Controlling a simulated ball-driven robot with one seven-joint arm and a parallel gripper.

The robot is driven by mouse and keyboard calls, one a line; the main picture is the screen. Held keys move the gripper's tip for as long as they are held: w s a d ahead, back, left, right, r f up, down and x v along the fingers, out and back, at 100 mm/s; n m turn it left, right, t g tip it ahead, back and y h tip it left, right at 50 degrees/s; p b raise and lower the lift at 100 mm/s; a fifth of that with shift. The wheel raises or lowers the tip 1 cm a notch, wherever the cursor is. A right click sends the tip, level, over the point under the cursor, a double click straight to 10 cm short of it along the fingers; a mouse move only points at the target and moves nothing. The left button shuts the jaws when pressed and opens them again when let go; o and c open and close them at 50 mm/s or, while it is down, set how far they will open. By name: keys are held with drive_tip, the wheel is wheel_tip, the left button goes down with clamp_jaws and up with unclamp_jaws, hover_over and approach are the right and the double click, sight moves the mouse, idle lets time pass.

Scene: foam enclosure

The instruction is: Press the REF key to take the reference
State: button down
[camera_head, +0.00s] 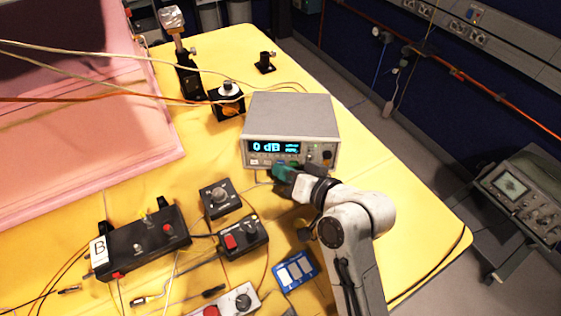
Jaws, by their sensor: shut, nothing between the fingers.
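The power meter (291,113) is a grey box on the yellow table, right of centre. Its lit display (276,147) reads "0 dB" with smaller text at its right. A row of small keys (263,162) runs below the display; the REF label is too small to read. My gripper (279,171) is shut and empty, its green and dark fingertips at the lower front of the meter, just under the display. The fingertips and hand hide part of the lower panel. I cannot tell whether they touch a key.
Black control boxes with red buttons (145,244) and (243,237) stand left of my arm. A small knob box (220,197) and a blue box (295,271) are near. A pink foam block (60,150) fills the left. Cables cross the table.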

drive_tip(key=shift+s+r+p, duration=0.15)
drive_tip(key=shift+s+p, duration=0.35)
drive_tip(key=shift+s, duration=0.2)
drive_tip(key=shift+s+d+r+p, duration=0.1)
drive_tip(key=shift+s+r+p, duration=0.15)
drive_tip(key=shift+s+p, duration=0.65)
drive_tip(key=shift+s+r+p, duration=0.25)
drive_tip(key=shift+s+p, duration=0.1)
drive_tip(key=shift+s, duration=1.25)
